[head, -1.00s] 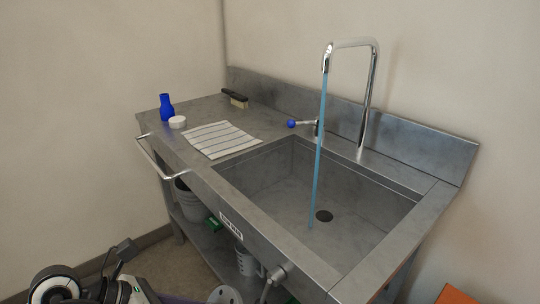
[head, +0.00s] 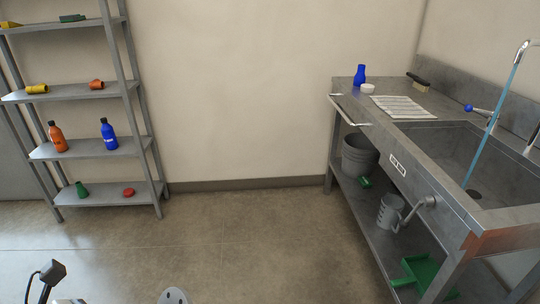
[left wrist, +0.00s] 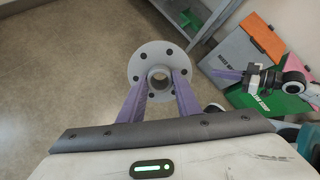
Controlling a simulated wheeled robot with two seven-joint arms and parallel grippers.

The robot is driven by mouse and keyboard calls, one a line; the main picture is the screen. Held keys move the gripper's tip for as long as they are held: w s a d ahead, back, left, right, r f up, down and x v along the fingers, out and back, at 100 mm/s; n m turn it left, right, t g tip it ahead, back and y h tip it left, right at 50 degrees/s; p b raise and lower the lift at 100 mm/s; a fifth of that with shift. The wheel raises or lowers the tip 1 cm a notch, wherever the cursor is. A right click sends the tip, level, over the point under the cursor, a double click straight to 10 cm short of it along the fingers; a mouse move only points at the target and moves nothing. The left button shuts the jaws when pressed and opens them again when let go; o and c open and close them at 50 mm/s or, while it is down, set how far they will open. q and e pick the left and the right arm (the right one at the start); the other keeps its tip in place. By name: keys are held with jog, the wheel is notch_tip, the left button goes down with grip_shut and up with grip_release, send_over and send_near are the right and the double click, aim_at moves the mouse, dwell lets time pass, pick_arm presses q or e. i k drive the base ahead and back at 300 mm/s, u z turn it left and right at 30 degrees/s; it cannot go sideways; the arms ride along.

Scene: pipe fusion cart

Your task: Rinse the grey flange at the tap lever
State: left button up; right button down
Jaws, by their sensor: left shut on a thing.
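The grey flange (left wrist: 160,53) is a round disc with a ring of bolt holes and a central hub. My left gripper (left wrist: 163,76) is shut on it, its purple fingers on either side of the hub. A sliver of the flange shows at the bottom edge of the head view (head: 174,297). The tap lever (head: 481,110) with its blue knob is beside the tap (head: 524,45) at the sink (head: 455,150), well away from the flange. A blue stream of water runs from the tap into the basin. My right gripper (left wrist: 230,75) shows at the right of the left wrist view, its jaw opening unclear.
A blue bottle (head: 359,75), white lid, striped cloth (head: 402,107) and brush (head: 418,82) lie on the counter. A bucket (head: 359,155), grey jug and green dustpan are below. A shelf rack (head: 92,149) stands left. Floor between is clear. Labelled bins (left wrist: 271,49) stand right in the wrist view.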

aim_at(468, 107)
jog(key=u, duration=0.7)
jog(key=i, duration=2.35)
jog(key=z, duration=1.75)
jog(key=i, duration=0.8)
jog(key=z, duration=0.75)
